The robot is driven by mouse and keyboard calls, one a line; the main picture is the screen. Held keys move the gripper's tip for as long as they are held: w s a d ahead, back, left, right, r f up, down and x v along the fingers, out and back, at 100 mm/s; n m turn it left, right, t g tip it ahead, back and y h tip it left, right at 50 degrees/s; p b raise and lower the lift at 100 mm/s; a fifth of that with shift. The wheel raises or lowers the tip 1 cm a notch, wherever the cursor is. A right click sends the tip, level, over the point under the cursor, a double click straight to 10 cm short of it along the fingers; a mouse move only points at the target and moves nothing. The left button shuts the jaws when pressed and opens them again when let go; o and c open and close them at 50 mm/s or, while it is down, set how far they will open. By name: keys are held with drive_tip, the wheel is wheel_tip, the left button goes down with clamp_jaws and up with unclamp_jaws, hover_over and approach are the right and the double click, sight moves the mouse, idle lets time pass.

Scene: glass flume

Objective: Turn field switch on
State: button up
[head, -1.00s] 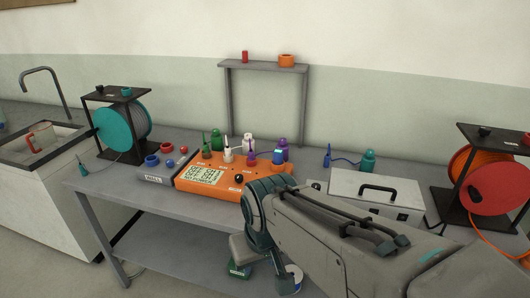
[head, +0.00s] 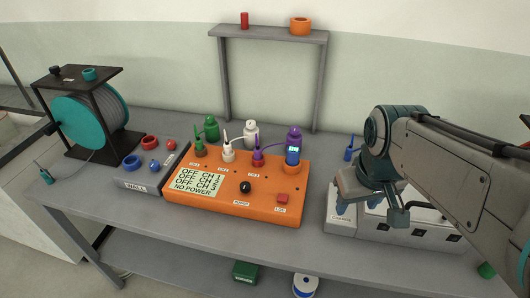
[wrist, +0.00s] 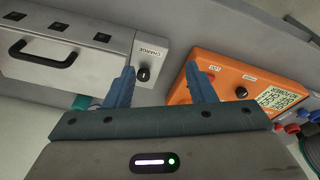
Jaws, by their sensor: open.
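No label reading "field" is legible, so I cannot tell which control is the field switch. An orange control box (head: 240,205) has a black knob (head: 246,187), a red button (head: 282,197) and a screen (head: 201,184) reading "OFF" for its channels and "NO POWER". A small pale box beside it has a dark knob (wrist: 143,74) labelled "CHARGE" in the wrist view. My gripper (head: 357,210) is open and empty above the pale box. In the wrist view, my gripper (wrist: 162,82) has its fingers apart, with the "CHARGE" knob showing between them.
A grey case (wrist: 68,60) with a black handle and several dark front fittings adjoins the pale box. Bottles and plugs stand behind the orange box. A cable reel (head: 82,120) stands at left, a shelf stand (head: 268,36) at back. The bench front (head: 200,232) is clear.

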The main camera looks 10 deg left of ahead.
drive_tip(key=w+a+r+n+g+b, duration=0.1)
drive_tip(key=w+a+n+b, duration=0.1)
drive_tip(key=w+a+n, duration=0.85)
drive_tip(key=n+g+b, duration=0.1)
drive_tip(key=n+b, duration=0.1)
drive_tip(key=n, duration=0.4)
hover_over(245, 185)
drive_tip(key=f, duration=0.2)
wheel_tip(245, 185, down, 14)
drive_tip(key=shift+r+b, duration=0.25)
drive_tip(key=shift+b, duration=0.3)
drive_tip(key=c, duration=1)
